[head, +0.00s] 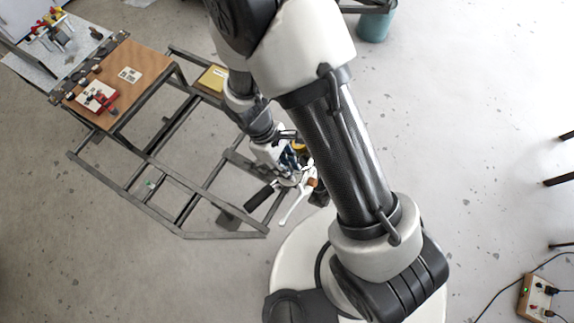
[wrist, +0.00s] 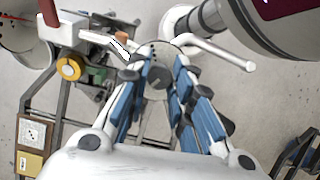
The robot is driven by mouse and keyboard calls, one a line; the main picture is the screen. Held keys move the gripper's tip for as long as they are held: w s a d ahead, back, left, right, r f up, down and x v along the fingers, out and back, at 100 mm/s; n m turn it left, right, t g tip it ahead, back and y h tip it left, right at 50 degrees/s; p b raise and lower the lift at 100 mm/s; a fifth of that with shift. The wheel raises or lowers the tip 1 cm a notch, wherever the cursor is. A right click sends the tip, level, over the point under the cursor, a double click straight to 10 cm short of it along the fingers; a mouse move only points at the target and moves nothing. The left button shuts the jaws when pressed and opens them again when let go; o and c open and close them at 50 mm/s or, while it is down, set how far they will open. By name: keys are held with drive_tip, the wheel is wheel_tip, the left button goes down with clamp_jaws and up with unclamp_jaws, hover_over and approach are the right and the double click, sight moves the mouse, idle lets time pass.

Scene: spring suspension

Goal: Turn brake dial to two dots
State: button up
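In the wrist view, my gripper (wrist: 158,70) has blue-padded fingers that stand apart, one on each side of a dark knob (wrist: 160,76). I cannot tell whether the fingers touch it. Behind the knob is a grey disc (wrist: 150,50) with small dark dots, which looks like the brake dial. Its setting is too small to read. White levers stick out to the left (wrist: 104,42) and right (wrist: 222,53) of the dial. In the head view, my gripper (head: 290,160) is at the near right corner of the metal frame, and the dial is hidden there.
A dark frame (head: 150,158) carries a wooden board (head: 140,55) with a red tool (head: 108,102). A black grip (head: 260,196) and white lever (head: 295,205) lie close to my gripper. A yellow ring (wrist: 70,67) and dotted card (wrist: 33,133) are at left.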

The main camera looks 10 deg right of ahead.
clamp_jaws()
drive_tip(key=shift+m, duration=0.3)
drive_tip(key=m+g+y+b, duration=0.1)
drive_tip(key=m+b, duration=0.1)
drive_tip(key=m, duration=0.3)
drive_tip(key=shift+w+d+m+b, duration=0.1)
drive_tip(key=shift+w+m+b, duration=0.05)
drive_tip(key=shift+m+b, duration=0.25)
drive_tip(key=m+y, duration=0.1)
drive_tip(key=m, duration=0.1)
drive_tip(key=m+b, duration=0.1)
drive_tip(key=m, duration=0.2)
drive_tip(key=shift+y, duration=0.4)
drive_tip(key=shift+m+g, duration=0.3)
drive_tip(key=shift+m, duration=0.1)
drive_tip(key=o, duration=0.6)
unclamp_jaws()
